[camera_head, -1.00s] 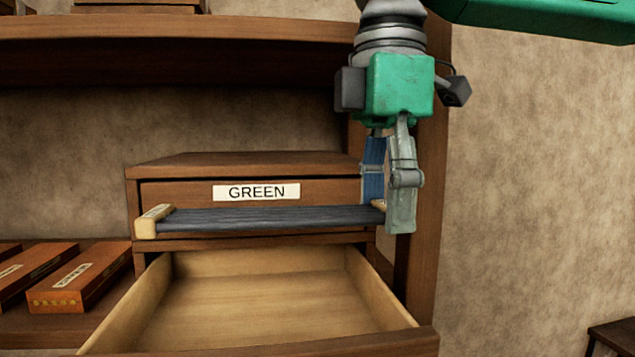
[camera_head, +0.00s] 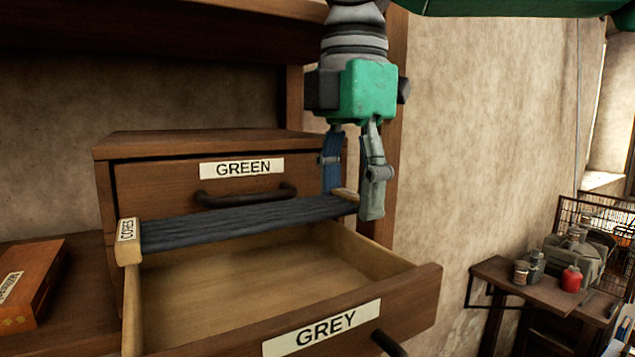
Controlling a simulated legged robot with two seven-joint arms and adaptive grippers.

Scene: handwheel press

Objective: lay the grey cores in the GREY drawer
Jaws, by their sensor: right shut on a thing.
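The grey cores (camera_head: 245,219) are a bundle of long dark grey rods between two pale wooden end blocks, the left one (camera_head: 128,240) labelled "CORES". My right gripper (camera_head: 352,203) is shut on the right end of the bundle and holds it level above the open drawer. The GREY drawer (camera_head: 322,328) is pulled out, with its label on the front panel. Its visible floor (camera_head: 240,285) is bare. My left gripper is not in view.
The closed GREEN drawer (camera_head: 150,185) with a dark handle sits just above and behind the bundle. A labelled wooden box (camera_head: 30,285) lies on the shelf at left. A side table (camera_head: 510,278) with bottles and a wire basket stands at right.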

